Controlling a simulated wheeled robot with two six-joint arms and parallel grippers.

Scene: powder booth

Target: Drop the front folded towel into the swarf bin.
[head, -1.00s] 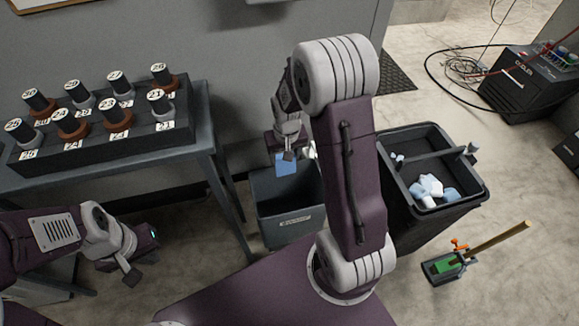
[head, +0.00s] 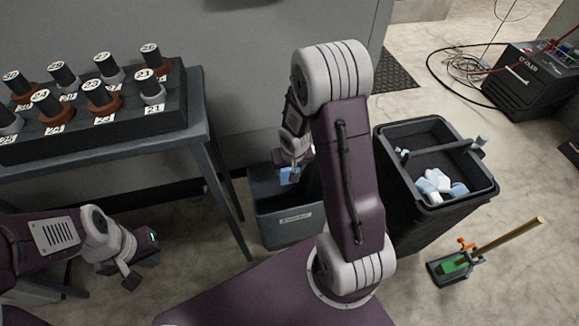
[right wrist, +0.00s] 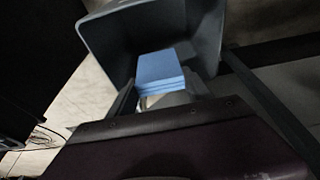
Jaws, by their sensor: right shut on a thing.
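The blue folded towel (head: 289,176) is held in my right gripper (head: 294,174), at the mouth of a small grey bin (head: 283,232) with a pale label too small to read. In the right wrist view the towel (right wrist: 160,68) is a neat layered block between the fingers, with the grey bin (right wrist: 112,35) open around and beyond it. I cannot tell how far below the rim it is. My left gripper (head: 140,262) hangs empty at lower left, away from the bins; its finger gap is unclear.
A large dark bin (head: 408,200) with a crossbar and crumpled white and blue cloths stands right of my right arm. A table (head: 203,130) with a rack of numbered tool holders (head: 150,122) is at left. A green-headed brush in a holder (head: 455,266) is at lower right.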

